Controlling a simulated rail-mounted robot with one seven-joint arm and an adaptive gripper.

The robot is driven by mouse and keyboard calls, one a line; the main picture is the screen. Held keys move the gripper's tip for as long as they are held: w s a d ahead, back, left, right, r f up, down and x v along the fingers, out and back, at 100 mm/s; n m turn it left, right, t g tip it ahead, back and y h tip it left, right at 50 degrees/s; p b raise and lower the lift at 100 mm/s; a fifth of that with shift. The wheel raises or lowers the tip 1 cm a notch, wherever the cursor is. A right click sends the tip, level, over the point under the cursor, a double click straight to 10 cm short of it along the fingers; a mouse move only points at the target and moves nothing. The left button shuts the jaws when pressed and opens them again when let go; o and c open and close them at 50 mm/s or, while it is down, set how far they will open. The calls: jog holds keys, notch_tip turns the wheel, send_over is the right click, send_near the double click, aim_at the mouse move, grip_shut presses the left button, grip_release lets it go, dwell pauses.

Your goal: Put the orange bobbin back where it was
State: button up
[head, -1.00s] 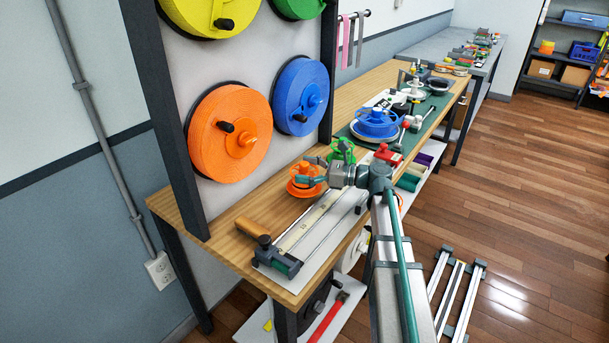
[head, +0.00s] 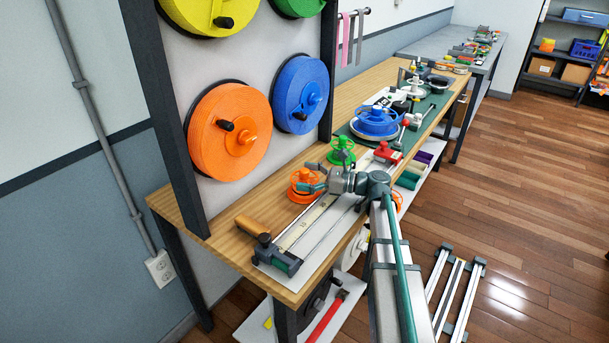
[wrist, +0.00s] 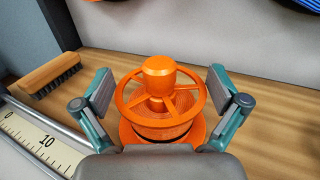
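The orange bobbin (head: 303,193) stands upright on the wooden bench, beside the ruler board and in front of the strap wall. In the wrist view the bobbin (wrist: 160,100) shows its round knob, spoked top ring and wide lower flange. My gripper (head: 316,178) is at the bobbin. In the wrist view its fingers (wrist: 160,92) are spread on either side of the bobbin, with a gap visible at each pad. The bobbin's near lower side is hidden by my gripper's body.
A ruler board (head: 309,232) and a wooden-handled brush (head: 252,227) lie nearby. A green bobbin (head: 342,150) stands just behind, with a blue bobbin (head: 376,122) farther back. Large orange (head: 205,150) and blue (head: 288,90) spools hang on the wall. Bare bench lies left of the bobbin.

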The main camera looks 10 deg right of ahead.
dwell(0.3)
jog(key=shift+r, duration=0.5)
jog(key=b+v, duration=0.1)
jog(key=v, duration=1.1)
jog(key=shift+r, duration=0.15)
